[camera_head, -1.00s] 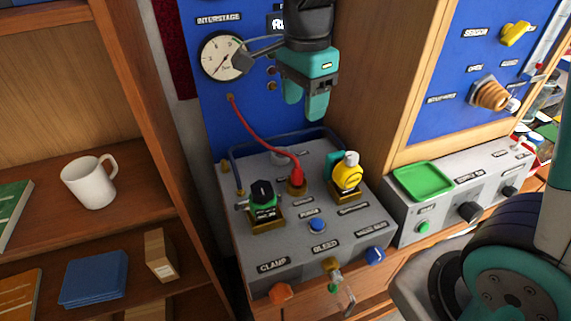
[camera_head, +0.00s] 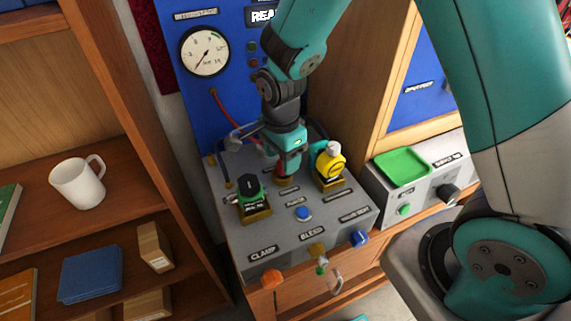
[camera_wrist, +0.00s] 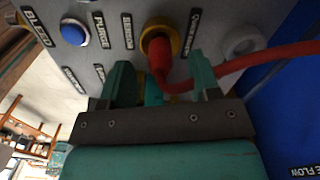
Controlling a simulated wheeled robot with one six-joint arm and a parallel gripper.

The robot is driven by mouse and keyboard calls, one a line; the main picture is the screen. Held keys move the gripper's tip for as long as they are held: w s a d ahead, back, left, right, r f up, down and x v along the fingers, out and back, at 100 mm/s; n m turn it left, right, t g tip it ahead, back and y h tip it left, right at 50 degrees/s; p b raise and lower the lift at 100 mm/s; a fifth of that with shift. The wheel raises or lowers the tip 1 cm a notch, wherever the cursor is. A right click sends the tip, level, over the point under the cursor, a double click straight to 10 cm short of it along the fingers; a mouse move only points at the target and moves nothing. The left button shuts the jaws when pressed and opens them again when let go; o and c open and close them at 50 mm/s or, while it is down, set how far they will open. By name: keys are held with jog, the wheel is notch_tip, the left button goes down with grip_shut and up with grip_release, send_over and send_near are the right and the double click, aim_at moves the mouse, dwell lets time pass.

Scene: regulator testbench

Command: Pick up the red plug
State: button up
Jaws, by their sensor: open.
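The red plug (camera_wrist: 158,58) sits in a round brass socket (camera_wrist: 172,32) on the grey bench panel, with a red cable (camera_wrist: 250,62) running off to the right in the wrist view. My gripper (camera_wrist: 160,80) is open and empty, and its two teal fingers point toward the plug, one on each side of it as seen there. I cannot tell whether a finger touches it. In the head view my gripper (camera_head: 287,168) is low over the socket and hides most of the plug. The red cable (camera_head: 226,112) rises from there to the blue back panel.
A yellow part (camera_head: 330,165) stands on a brass mount close right of my gripper. A green and black part (camera_head: 250,190) stands to the left. A blue button (camera_head: 303,213) is in front. A green tray (camera_head: 402,167) lies on the right-hand box.

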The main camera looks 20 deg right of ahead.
jog(key=shift+f, duration=0.95)
jog(key=shift+c, duration=0.3)
jog(key=c, duration=1)
